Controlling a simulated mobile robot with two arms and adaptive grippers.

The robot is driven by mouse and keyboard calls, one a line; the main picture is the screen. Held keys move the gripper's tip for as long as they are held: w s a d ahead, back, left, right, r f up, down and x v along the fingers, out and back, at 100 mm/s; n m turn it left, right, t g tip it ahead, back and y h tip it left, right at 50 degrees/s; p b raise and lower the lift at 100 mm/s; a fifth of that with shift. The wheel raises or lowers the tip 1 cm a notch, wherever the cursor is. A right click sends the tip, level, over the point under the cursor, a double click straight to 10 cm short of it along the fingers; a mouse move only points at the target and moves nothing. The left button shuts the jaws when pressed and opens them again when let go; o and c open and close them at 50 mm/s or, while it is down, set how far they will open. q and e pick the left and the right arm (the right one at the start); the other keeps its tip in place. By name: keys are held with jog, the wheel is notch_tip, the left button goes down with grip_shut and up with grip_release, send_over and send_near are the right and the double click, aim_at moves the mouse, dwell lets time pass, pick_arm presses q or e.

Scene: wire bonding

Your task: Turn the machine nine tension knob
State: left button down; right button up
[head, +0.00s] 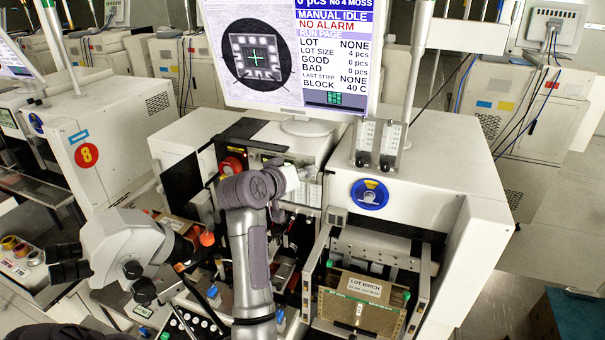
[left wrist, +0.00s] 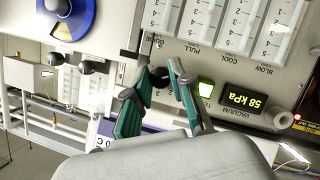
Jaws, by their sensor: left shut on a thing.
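The wire bonding machine (head: 300,150) stands in the middle of the head view; I see no number on it. My left gripper (left wrist: 160,73) has its green-padded fingers closed on a small black knob (left wrist: 159,78) on the machine's panel, in the left wrist view. The panel around the knob carries flow scales above and a digital display (left wrist: 243,99) reading 58 kPa to the right. In the head view my left arm reaches up to the panel, and its wrist hides the knob. My right gripper is not in view.
A monitor (head: 287,55) stands on the machine. The lot box (head: 360,298) sits in the right bay, and a microscope (head: 120,250) juts out at the left. Machine eight with its red disc (head: 88,155) is farther left. Two black knobs (head: 363,159) hang under clear flow tubes.

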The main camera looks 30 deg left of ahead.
pick_arm(q)
jog(key=shift+f, duration=0.1)
dwell(0.4)
jog(key=c, duration=1)
grip_release()
jog(key=v, duration=1.2)
